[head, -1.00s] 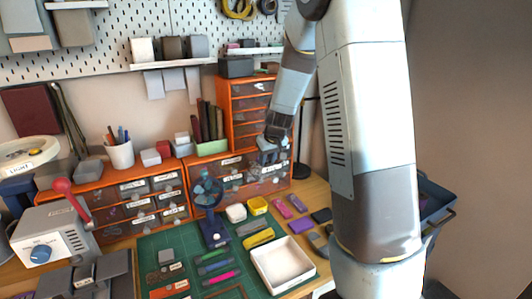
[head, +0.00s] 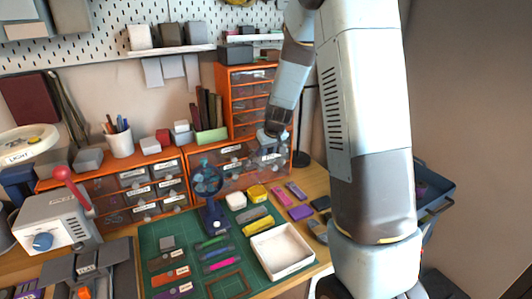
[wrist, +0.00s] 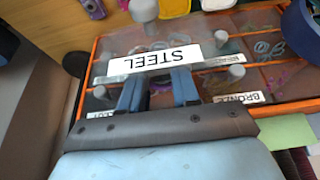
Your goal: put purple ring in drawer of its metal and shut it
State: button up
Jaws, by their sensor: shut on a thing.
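My gripper (wrist: 157,82) reaches down at the orange drawer cabinet; in the head view it is a small dark shape (head: 272,131) at the cabinet's upper right. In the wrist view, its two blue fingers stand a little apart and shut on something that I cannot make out. The drawer labelled STEEL (wrist: 160,60) appears pulled out, its label larger than the others. Its grey knob (wrist: 143,10) is clear of the fingers. The fingertips end at the label's edge, which hides what lies beyond. I cannot surely pick out the purple ring in any view.
A drawer labelled BRONZE (wrist: 238,97) lies beside, with grey knobs around. A white tray (head: 282,250), a green mat (head: 205,243) and several small items cover the bench. A blue trolley (head: 435,185) stands at the right.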

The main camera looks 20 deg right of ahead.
jog(key=shift+f, duration=0.2)
jog(key=o, duration=1)
jog(key=shift+c, duration=0.2)
